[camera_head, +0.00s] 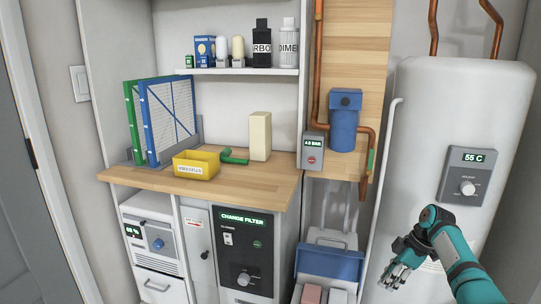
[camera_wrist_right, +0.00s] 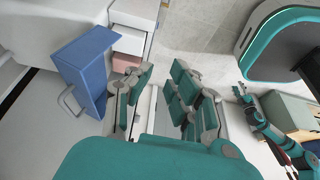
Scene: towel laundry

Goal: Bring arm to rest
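My right arm comes in from the lower right of the head view, with my right gripper (camera_head: 392,276) hanging low in front of the white water heater (camera_head: 440,110). In the right wrist view, the two finger sets of my right gripper (camera_wrist_right: 162,76) stand apart with nothing between them. It is open and empty. A teal and grey arm part of mine (camera_wrist_right: 262,122) shows at the right of the wrist view; I cannot tell the state of a left gripper there. No left arm shows in the head view.
A wooden counter (camera_head: 285,190) holds a yellow bin (camera_head: 197,167), two framed filters and a beige block (camera_head: 260,136). Copper pipes and a blue filter housing (camera_head: 344,125) are on the wall. A blue-lidded container (camera_head: 330,262) stands low, left of the right gripper.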

